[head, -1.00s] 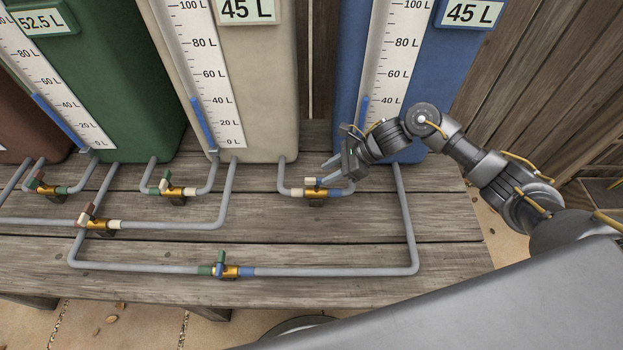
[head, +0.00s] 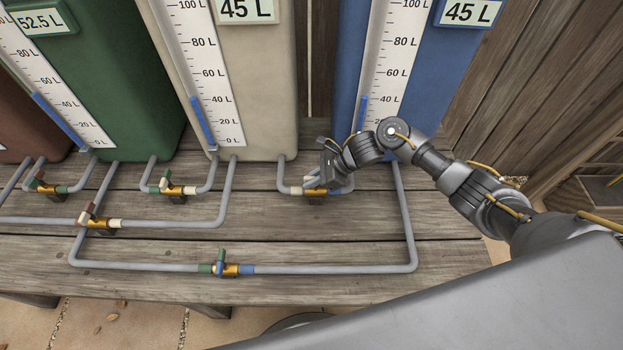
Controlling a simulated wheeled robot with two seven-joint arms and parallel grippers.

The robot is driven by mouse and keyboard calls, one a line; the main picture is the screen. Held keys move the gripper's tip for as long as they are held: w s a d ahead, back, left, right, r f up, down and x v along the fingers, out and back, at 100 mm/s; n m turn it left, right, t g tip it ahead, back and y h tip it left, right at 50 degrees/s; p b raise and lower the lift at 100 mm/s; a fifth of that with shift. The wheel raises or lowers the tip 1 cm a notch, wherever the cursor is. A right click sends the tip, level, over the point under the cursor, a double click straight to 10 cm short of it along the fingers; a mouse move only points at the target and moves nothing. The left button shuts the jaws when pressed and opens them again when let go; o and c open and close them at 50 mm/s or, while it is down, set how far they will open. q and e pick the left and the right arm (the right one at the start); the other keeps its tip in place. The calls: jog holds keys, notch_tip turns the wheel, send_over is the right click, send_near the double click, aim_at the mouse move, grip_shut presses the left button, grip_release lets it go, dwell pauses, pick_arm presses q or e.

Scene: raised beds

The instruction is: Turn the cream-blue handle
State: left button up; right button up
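The cream-blue valve (head: 314,192) is a brass body on the short pipe between the cream tank and the blue tank, with a cream collar on its left. The cream part of its handle (head: 311,183) shows just above the body. My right gripper (head: 324,175) is right at the handle and covers its blue part. The fingers overlap the handle in this view, so I cannot tell whether they are open or closed on it. My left gripper is not in view.
The cream tank (head: 262,100) and blue tank (head: 345,75) stand behind the valve. Another valve (head: 225,269) sits on the front pipe. Several valves lie to the left. Bare wooden planks (head: 310,235) are clear in front.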

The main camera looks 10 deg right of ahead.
grip_shut()
